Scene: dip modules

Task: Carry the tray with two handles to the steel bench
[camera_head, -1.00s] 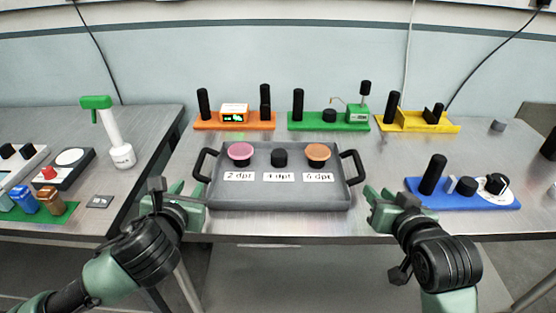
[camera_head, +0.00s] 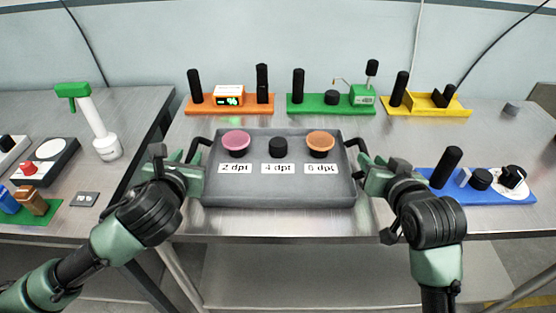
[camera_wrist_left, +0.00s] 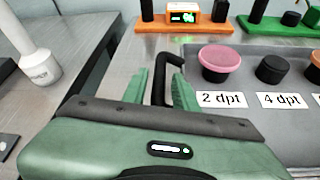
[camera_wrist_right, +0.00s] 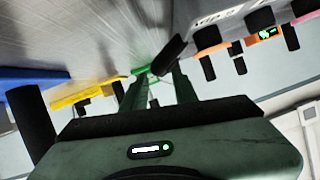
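The grey tray (camera_head: 280,196) with two black handles sits on the metal bench. It carries a pink-topped pot (camera_head: 236,141), a black pot (camera_head: 278,148) and an orange-topped pot (camera_head: 320,143), behind labels 2 dpt, 4 dpt and 6 dpt. My left gripper (camera_head: 190,160) is at the left handle (camera_head: 198,146). In the left wrist view its fingers stand apart, with the handle (camera_wrist_left: 159,82) between them. My right gripper (camera_head: 370,165) is at the right handle (camera_head: 356,146). In the right wrist view its fingers are apart, with the handle (camera_wrist_right: 172,53) at their tips; contact is unclear.
Orange (camera_head: 230,109), green (camera_head: 330,108) and yellow (camera_head: 430,109) stations stand behind the tray. A blue station (camera_head: 470,192) lies close right of my right gripper. Another bench (camera_head: 130,107) on the left, beyond a gap, holds a green-topped pipette (camera_head: 90,115) and other items.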

